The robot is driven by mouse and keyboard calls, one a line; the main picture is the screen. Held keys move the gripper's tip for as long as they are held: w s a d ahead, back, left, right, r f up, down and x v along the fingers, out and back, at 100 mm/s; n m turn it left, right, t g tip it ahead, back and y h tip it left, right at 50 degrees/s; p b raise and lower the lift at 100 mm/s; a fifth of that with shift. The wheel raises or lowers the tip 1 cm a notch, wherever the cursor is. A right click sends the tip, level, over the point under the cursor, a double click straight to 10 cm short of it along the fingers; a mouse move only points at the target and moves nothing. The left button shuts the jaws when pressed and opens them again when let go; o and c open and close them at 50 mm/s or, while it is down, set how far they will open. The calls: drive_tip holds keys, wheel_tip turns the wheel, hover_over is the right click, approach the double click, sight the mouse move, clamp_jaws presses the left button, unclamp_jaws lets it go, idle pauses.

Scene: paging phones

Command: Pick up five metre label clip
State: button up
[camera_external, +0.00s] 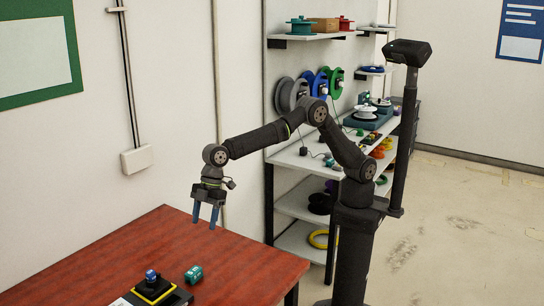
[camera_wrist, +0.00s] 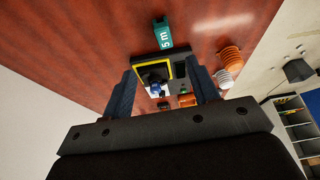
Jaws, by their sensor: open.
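The five metre label clip (camera_external: 194,274) is a small teal block lying on the red-brown table. In the wrist view the clip (camera_wrist: 163,35) shows a white "5 m" mark and lies beyond my fingertips. My gripper (camera_external: 205,225) points down above the table's back part, well clear of the clip. Its two blue fingers are apart with nothing held. In the wrist view my gripper (camera_wrist: 162,72) also shows spread fingers, with a black device seen between them.
A black device with a yellow-edged square (camera_external: 154,288) and a blue knob (camera_external: 151,276) sits close beside the clip. Orange ribbed pieces (camera_wrist: 231,58) lie to the right in the wrist view. Shelves with spools (camera_external: 290,95) stand behind my arm. The table's back (camera_external: 165,230) is clear.

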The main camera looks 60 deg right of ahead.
hover_over(194, 269)
drive_tip(key=d, duration=0.3)
drive_tip(key=f, duration=0.6)
drive_tip(key=s+f, duration=0.1)
drive_tip(key=f, duration=0.3)
drive_tip(key=shift+w+a+x, duration=0.1)
drive_tip(key=shift+w+x, duration=0.05)
drive_tip(key=shift+x, duration=0.9)
drive_tip(key=shift+w+a+x, duration=0.1)
drive_tip(key=shift+a+x, duration=0.05)
drive_tip(key=shift+x, duration=0.95)
drive_tip(key=shift+w+a+x, duration=0.1)
drive_tip(key=shift+w+x, duration=0.05)
drive_tip(key=shift+x, duration=0.9)
drive_tip(key=shift+r, duration=0.1)
drive_tip(key=c, duration=1)
drive_tip(key=shift+c, duration=0.2)
drive_tip(key=shift+r, duration=0.1)
